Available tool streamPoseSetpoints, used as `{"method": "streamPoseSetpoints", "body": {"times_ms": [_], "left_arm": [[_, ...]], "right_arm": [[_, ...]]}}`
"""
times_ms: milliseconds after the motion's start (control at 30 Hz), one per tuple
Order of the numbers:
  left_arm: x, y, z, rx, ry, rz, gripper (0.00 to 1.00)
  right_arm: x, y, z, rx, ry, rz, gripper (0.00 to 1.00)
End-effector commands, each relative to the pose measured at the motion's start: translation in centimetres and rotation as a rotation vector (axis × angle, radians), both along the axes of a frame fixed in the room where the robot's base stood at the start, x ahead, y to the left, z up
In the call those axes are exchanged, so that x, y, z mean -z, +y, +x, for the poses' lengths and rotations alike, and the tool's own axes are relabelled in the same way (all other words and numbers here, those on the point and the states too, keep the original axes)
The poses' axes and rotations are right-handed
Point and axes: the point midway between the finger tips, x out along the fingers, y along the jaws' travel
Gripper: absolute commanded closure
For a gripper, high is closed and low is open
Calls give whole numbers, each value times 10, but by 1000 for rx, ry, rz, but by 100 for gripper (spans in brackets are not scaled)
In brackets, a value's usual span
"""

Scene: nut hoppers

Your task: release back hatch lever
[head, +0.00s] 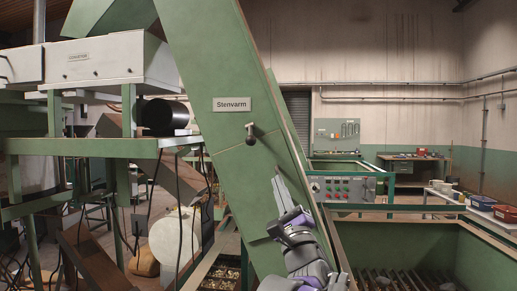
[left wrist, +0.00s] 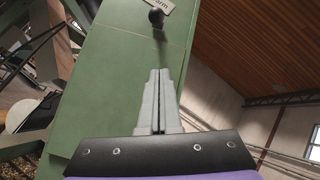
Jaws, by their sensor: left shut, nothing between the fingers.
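A small lever (head: 250,137) with a dark ball knob sits on the sloping green chute (head: 215,70), just below a plate (head: 231,104) that reads "Stenvarm". In the left wrist view the knob (left wrist: 156,18) shows at the top, beyond my fingertips, with part of the plate (left wrist: 150,4) above it. My left gripper (head: 277,180) is shut and empty, below and to the right of the lever in the head view. Its closed fingers (left wrist: 158,73) point toward the lever and are apart from it. My right gripper is not in view.
A control panel (head: 343,189) with buttons stands right of the chute. Green-walled hoppers (head: 385,232) lie at the lower right. A conveyor housing (head: 110,55) and a green frame with hanging cables fill the left. The chute face around the lever is clear.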

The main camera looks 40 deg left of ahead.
Motion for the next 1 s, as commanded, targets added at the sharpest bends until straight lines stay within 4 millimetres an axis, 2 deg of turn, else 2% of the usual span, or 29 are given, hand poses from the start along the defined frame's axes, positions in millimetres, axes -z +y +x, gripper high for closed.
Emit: {"method": "streamPoseSetpoints", "body": {"times_ms": [200,333,767,833,1000], "left_arm": [[-1,2,1,0,0,0,100],[-9,10,7,-3,0,1,100],[-64,66,49,-2,0,1,100],[-71,69,38,-2,-1,0,100],[-81,74,24,-2,0,0,100]], "right_arm": [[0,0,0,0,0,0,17],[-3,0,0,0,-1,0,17],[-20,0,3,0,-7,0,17],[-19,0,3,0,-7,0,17],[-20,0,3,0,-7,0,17]]}}
